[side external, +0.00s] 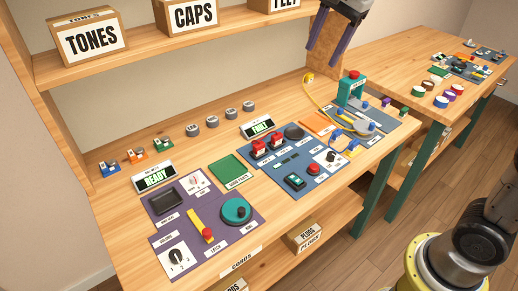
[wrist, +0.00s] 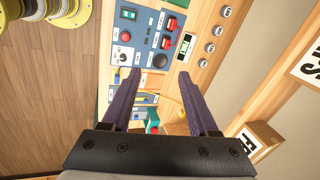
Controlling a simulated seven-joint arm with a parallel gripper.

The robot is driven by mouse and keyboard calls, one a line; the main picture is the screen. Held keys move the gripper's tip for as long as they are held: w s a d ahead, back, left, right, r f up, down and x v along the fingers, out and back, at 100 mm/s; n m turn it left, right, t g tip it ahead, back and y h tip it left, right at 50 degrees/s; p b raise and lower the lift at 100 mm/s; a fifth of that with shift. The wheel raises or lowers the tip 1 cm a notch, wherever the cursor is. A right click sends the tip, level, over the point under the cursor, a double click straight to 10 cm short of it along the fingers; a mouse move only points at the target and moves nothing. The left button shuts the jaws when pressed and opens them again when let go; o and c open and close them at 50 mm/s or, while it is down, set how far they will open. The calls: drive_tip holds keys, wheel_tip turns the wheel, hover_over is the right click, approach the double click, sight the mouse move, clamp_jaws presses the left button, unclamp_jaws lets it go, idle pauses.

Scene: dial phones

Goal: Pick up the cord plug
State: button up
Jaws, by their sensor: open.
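A yellow cord (side external: 318,96) runs from a small yellow end piece (side external: 307,77) at the back of the workbench forward to the blue panel by the teal device (side external: 351,89). That end piece may be the cord plug; it is too small to be sure. My gripper (side external: 324,56) hangs above the bench's back right, apart from the cord, open and empty. In the wrist view its two purple fingers (wrist: 159,74) are spread wide. A yellow bit (wrist: 182,113) shows beside the right finger, and the teal device (wrist: 152,116) shows between the fingers, partly hidden.
A purple panel (side external: 235,238) and blue panels with switches and knobs cover the bench front. Labelled boxes (side external: 90,38) stand on the shelf above, near my gripper. Several grey knobs (side external: 212,121) line the back. A second bench (side external: 415,65) stands at the right.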

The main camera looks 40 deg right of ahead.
drive_tip(key=w+a+f+m, duration=0.1)
drive_tip(key=w+f+m, duration=0.1)
drive_tip(key=w+f, duration=0.35)
drive_tip(key=g, duration=0.4)
hover_over(259, 144)
drive_tip(key=f, duration=2.2)
drive_tip(key=shift+d+f, duration=0.2)
drive_tip(key=shift+d, duration=0.05)
drive_tip(key=shift+a+f, duration=0.15)
drive_tip(key=shift+f, duration=1.3)
drive_tip(key=shift+a+f, duration=0.15)
drive_tip(key=shift+f, duration=1.3)
drive_tip(key=shift+c, duration=0.2)
clamp_jaws()
